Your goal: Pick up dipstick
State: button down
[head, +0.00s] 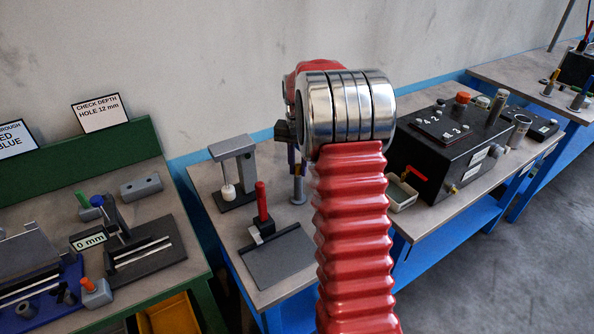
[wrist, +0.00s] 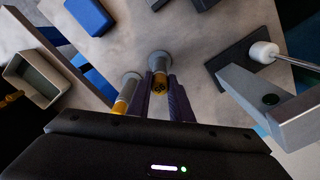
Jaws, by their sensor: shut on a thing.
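The dipstick (wrist: 160,86) shows in the wrist view as a short upright piece with a yellowish, dark-marked top. It stands at a round grey holder (wrist: 160,61). My gripper (wrist: 161,92) has its dark fingers on either side of it, shut on it. Whether it is clear of the holder, I cannot tell. A second, similar yellow-handled piece (wrist: 122,103) stands in a grey holder just left of the fingers. In the head view my arm hides most of the grip; a grey round holder (head: 298,193) shows below the gripper (head: 297,165).
A stand with a white plunger (head: 229,190) and a red-handled tool (head: 262,203) are left of my arm. A small pale tray (head: 402,195) and a black control box (head: 440,160) are on the right. A green-backed bench (head: 70,165) is further left.

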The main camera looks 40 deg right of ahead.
notch_tip(320, 180, up, 18)
dwell(0.5)
jog(key=shift+s, duration=0.1)
dwell(0.5)
